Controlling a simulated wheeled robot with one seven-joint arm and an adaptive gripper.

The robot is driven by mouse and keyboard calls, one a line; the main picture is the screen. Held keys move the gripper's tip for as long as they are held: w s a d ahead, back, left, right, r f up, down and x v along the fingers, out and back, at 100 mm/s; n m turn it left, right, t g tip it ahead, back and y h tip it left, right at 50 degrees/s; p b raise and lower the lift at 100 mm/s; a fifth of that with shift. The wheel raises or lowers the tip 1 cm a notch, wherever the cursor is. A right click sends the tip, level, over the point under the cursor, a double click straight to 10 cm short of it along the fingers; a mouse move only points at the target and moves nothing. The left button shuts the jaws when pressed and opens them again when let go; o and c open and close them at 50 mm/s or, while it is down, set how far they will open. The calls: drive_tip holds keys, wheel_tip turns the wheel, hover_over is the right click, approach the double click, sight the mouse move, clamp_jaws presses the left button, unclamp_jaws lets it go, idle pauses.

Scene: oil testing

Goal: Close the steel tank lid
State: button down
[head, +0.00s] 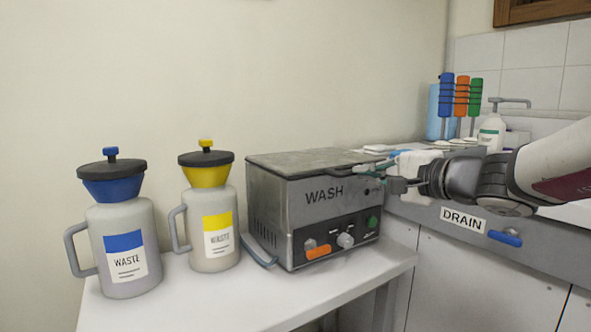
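The steel tank (330,236), a grey box marked WASH, stands on the white bench. Its flat dark-grey lid (300,162) lies across the top and looks level; I cannot tell whether it is fully seated at the back. My gripper (374,178) reaches in from the right, with its fingers at the lid's right front corner, near the tank's upper right edge. Whether the fingers touch the lid is unclear. The finger gap is too small and overlapped to read, so I cannot tell if it is open or shut.
Two waste jugs, one with a blue top (112,190) and one with a yellow top (207,174), stand left of the tank. A drain counter (425,215) with a blue-handled valve (506,238) is at right. Pipettes (461,96) and a bottle (491,133) stand behind my arm.

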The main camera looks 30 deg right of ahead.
drive_tip(key=c, duration=1.8)
unclamp_jaws()
drive_tip(key=shift+w+a+f+g, duration=0.15)
drive_tip(key=shift+a+f, duration=0.05)
drive_tip(key=shift+f, duration=0.4)
drive_tip(key=shift+w+a+f+g, duration=0.15)
drive_tip(key=shift+a+f, duration=0.05)
drive_tip(key=shift+f, duration=0.35)
drive_tip(key=o, duration=0.3)
drive_tip(key=shift+w+d+f, duration=0.1)
drive_tip(key=shift+w+f, duration=0.1)
drive_tip(key=shift+w, duration=0.1)
drive_tip(key=shift+s+d, duration=0.1)
drive_tip(key=shift+c, duration=0.3)
drive_tip(key=shift+s, duration=0.15)
drive_tip(key=s+r, duration=0.1)
drive_tip(key=s, duration=0.3)
drive_tip(key=s+r, duration=0.1)
drive_tip(key=s, duration=0.2)
drive_tip(key=s+r, duration=0.1)
drive_tip(key=s, duration=0.3)
drive_tip(key=shift+s+d, duration=0.15)
drive_tip(key=shift+s, duration=0.15)
drive_tip(key=shift+c, duration=0.5)
